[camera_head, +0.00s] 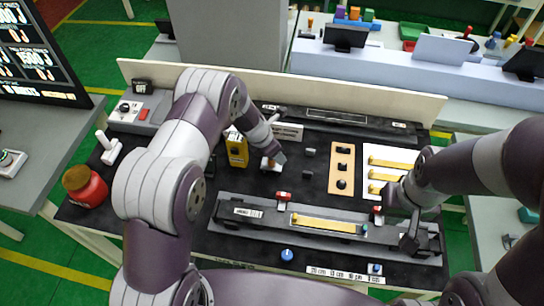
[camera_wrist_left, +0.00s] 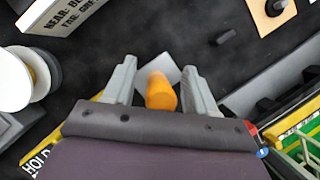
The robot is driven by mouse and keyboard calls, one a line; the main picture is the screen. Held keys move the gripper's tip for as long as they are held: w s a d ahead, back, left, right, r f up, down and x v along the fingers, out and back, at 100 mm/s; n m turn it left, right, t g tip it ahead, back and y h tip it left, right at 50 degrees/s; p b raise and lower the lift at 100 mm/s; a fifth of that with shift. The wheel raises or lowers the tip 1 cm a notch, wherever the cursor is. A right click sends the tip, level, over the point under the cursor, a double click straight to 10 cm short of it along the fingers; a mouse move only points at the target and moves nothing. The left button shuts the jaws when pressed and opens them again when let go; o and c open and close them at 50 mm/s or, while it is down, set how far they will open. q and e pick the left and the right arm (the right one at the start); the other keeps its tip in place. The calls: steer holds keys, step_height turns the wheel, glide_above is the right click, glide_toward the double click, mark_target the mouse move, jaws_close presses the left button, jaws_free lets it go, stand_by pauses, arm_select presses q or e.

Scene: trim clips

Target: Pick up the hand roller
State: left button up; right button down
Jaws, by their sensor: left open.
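An upright orange handle (camera_wrist_left: 160,92) stands between the fingers of my left gripper (camera_wrist_left: 158,85) in the left wrist view. I take it for the hand roller; its lower end is hidden. A pale flat piece (camera_wrist_left: 168,72) shows beside it. In the head view the same spot is a small pale shape (camera_head: 268,164) on the dark bench, partly covered by my left gripper (camera_head: 276,156). The left fingers are open, one on each side of the handle, with gaps showing. My right gripper (camera_head: 398,222) is low over the right part of the long grey fixture; its finger opening is unclear.
The long grey fixture (camera_head: 225,211) holds a yellow strip (camera_head: 322,224) at the bench front. A yellow box (camera_head: 237,150) stands left of my left gripper. A wooden board (camera_head: 342,151) and white sheet with yellow strips (camera_head: 392,158) lie right. A red jar (camera_head: 86,187) stands far left.

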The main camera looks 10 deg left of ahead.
arm_select(q)
steer(key=shift+c, duration=0.4)
steer(key=c, duration=0.5)
jaws_close()
steer(key=shift+s+a+r, duration=0.1)
steer(key=shift+r, duration=0.1)
steer(key=shift+r, duration=0.3)
step_height(320, 180, up, 3)
steer(key=shift+f, duration=0.1)
steer(key=s+d+r, duration=0.5)
steer(key=d+r, duration=0.2)
steer(key=d, duration=0.3)
steer(key=shift+d+r, duration=0.2)
steer(key=shift+d, duration=0.1)
